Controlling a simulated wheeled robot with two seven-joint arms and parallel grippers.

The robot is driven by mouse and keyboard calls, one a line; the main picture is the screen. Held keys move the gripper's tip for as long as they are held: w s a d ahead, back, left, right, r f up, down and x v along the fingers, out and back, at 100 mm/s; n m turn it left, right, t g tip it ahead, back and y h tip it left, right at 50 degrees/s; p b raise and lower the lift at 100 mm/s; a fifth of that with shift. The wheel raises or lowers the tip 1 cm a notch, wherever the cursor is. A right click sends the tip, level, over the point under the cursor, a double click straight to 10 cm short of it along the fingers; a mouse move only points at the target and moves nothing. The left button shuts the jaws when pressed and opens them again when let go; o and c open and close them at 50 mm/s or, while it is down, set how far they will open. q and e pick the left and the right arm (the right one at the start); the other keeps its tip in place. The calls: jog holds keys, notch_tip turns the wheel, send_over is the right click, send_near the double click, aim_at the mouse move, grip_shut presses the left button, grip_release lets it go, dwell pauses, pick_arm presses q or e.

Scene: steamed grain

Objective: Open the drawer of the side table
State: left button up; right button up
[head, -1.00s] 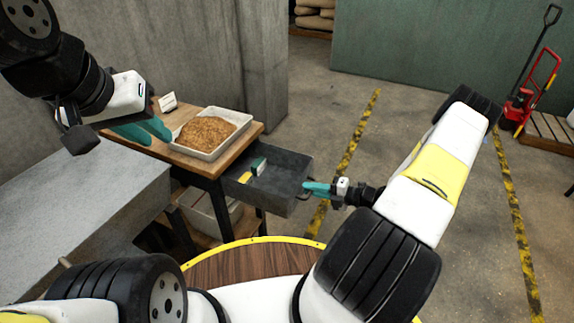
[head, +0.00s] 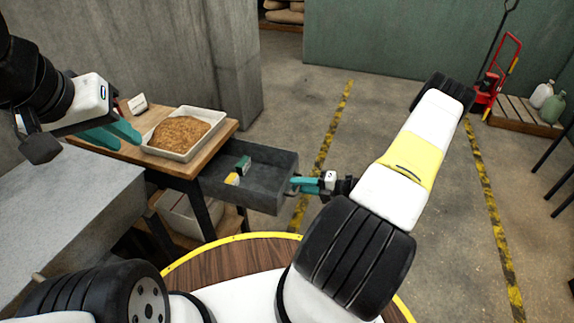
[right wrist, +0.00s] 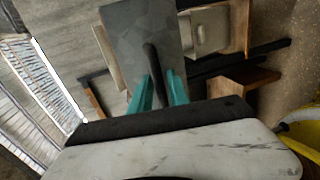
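The side table (head: 222,130) has a wooden top, and its grey drawer (head: 262,193) stands pulled out toward the right in the head view. The drawer's inside shows, with a small green-and-yellow item (head: 240,168) in it. My right gripper (head: 299,185) is at the drawer's front, with its teal fingers on the handle. In the right wrist view the dark handle (right wrist: 152,58) runs between the two fingers, in front of the grey drawer front (right wrist: 130,30). My left gripper (head: 118,138) is open and empty by the table's left side, fingers apart.
A white tray of brown grain (head: 182,133) and a small white card (head: 138,104) stand on the table top. A grey bench (head: 70,205) is at the left. A box (head: 187,214) sits on the shelf below. Floor right of the drawer is open.

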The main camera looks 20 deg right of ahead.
jog(key=v, duration=0.7)
jog(key=shift+s+d, duration=0.25)
jog(key=shift+d, duration=0.1)
jog(key=s+a+r+n+g+h, duration=0.15)
jog(key=a+r+n+g, duration=0.35)
jog(key=r+n, duration=0.65)
jog(key=s+a+r+n+g+h, duration=0.1)
jog(key=a+r+n+g+h, duration=0.4)
jog(key=r+n, duration=0.65)
jog(key=s+a+r+n+t+h, duration=0.2)
jog(key=s+a+r+n+t, duration=0.1)
jog(key=s+r+n, duration=0.3)
jog(key=s+a+r+n+t+h, duration=0.2)
jog(key=s+r+n+t, duration=0.2)
jog(key=r+n, duration=0.6)
jog(key=s+n, duration=0.2)
jog(key=n, duration=0.2)
jog(key=shift+a+r+n, duration=0.35)
jog(key=shift+r+n, duration=0.05)
